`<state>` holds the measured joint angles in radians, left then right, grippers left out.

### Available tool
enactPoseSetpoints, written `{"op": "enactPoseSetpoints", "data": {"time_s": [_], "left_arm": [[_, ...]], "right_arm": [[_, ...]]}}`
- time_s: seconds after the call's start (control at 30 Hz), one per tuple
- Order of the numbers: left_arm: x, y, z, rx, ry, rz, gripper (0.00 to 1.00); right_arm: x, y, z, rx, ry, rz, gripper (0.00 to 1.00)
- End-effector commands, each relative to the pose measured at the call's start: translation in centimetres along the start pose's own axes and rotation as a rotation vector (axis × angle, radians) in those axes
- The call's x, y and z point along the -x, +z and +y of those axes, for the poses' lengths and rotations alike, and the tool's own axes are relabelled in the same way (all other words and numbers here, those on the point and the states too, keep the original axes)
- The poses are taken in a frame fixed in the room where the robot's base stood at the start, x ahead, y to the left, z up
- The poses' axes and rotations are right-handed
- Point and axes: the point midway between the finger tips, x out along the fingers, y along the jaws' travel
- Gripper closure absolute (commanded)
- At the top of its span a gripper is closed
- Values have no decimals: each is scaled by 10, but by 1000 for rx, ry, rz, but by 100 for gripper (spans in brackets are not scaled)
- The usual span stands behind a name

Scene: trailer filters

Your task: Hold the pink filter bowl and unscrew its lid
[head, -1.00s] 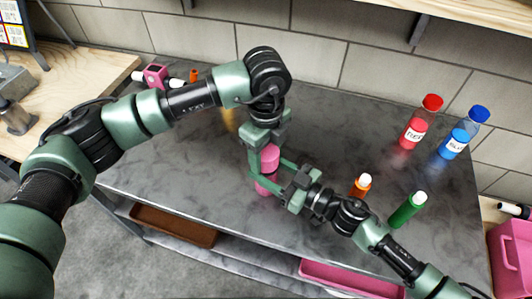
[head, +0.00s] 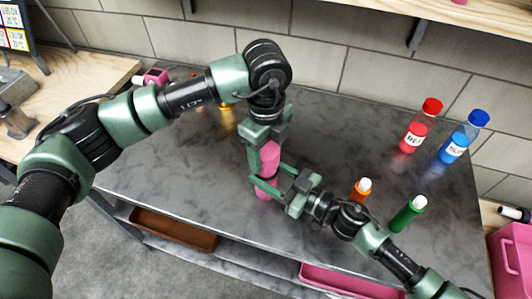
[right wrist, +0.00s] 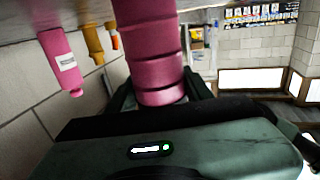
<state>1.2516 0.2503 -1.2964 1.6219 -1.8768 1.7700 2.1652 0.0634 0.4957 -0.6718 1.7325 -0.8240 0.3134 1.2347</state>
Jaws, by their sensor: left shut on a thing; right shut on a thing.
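The pink filter bowl (head: 270,158) stands upright near the middle of the grey worktop, partly hidden by my grippers. My left gripper (head: 264,145) comes down from above and is shut on its upper end, where the lid is; the lid itself is mostly covered. My right gripper (head: 266,185) reaches in from the right and is shut around the bowl's lower body. In the right wrist view the ribbed pink bowl (right wrist: 155,60) rises close in front of my right gripper. I cannot tell whether lid and bowl are apart.
A red bottle (head: 420,128) and a blue bottle (head: 463,138) stand at the back right. An orange bottle (head: 360,194) and a green bottle (head: 405,217) stand close to my right arm. A yellow item (head: 226,120) stands behind my left arm. The worktop's front left is clear.

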Motion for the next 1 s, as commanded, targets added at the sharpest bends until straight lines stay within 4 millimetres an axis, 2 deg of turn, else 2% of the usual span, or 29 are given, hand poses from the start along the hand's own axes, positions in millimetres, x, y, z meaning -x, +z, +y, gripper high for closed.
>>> {"op": "enactPoseSetpoints", "data": {"time_s": [0.23,0.53,0.77,0.8,0.87,1.0], "left_arm": [[5,0,0,0,-2,0,93],[38,0,-1,0,-3,0,93],[40,0,0,0,0,0,93],[40,0,0,0,0,0,93],[40,0,0,0,0,0,93],[40,0,0,0,0,0,93]], "right_arm": [[0,0,0,0,0,0,100],[0,0,0,0,0,0,100],[0,0,0,0,0,0,100],[0,0,0,0,0,0,38],[0,0,0,0,0,0,24],[0,0,0,0,0,0,24]]}}
